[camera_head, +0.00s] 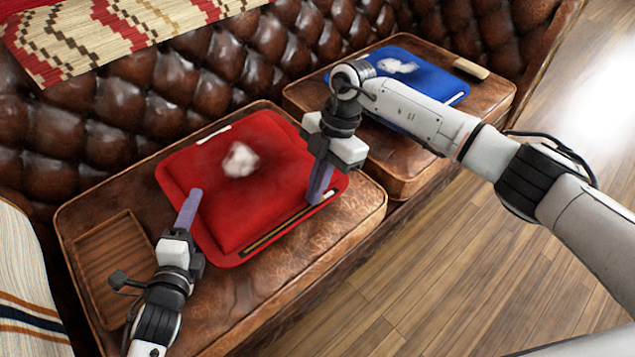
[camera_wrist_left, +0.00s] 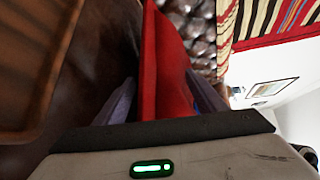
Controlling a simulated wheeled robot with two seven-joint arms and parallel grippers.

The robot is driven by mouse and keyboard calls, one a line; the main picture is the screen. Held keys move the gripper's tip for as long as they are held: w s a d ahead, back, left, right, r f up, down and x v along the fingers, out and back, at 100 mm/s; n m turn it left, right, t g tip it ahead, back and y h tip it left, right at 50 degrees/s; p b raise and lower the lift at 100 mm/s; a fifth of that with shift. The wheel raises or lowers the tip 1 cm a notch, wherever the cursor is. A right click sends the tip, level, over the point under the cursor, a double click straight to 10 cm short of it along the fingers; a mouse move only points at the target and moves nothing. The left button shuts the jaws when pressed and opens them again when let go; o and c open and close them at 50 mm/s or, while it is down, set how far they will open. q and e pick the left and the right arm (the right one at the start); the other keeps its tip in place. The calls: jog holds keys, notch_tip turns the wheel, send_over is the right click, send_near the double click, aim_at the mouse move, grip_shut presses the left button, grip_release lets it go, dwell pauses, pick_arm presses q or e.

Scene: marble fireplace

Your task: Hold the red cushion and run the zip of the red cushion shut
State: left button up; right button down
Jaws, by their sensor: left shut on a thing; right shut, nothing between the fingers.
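The red cushion (camera_head: 235,205) lies on a brown leather seat, with a white fluffy patch (camera_head: 240,160) on its top. Its zip (camera_head: 275,230) runs along the front edge, and a small pale piece shows at the right end. My left gripper (camera_head: 188,210) is shut on the cushion's left edge; in the left wrist view the red cushion (camera_wrist_left: 163,60) stands between its two fingers. My right gripper (camera_head: 318,188) points down at the right end of the zip, fingers shut with nothing between them. Whether its fingertips touch the zip or its pull, I cannot tell.
A blue cushion (camera_head: 450,92) with a white patch lies on the seat to the right, beside a tan block (camera_head: 470,68). A ribbed brown tray (camera_head: 115,262) sits left of the red cushion. A tufted leather backrest (camera_head: 150,95) rises behind. Wooden floor (camera_head: 420,270) lies in front.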

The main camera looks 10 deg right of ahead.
jog(key=d, duration=0.1)
jog(key=w+d, duration=0.1)
jog(key=d, duration=0.1)
jog(key=w+d, duration=0.1)
jog(key=shift+w+d, duration=0.2)
jog(key=shift+w, duration=0.05)
pick_arm(q)
jog(key=shift+a, duration=0.1)
pick_arm(e)
jog(key=shift+d+r, duration=0.1)
pick_arm(q)
jog(key=shift+f, duration=0.1)
pick_arm(e)
jog(key=v, duration=0.9)
jog(key=shift+r, duration=0.45)
pick_arm(q)
jog(key=o, duration=1.5)
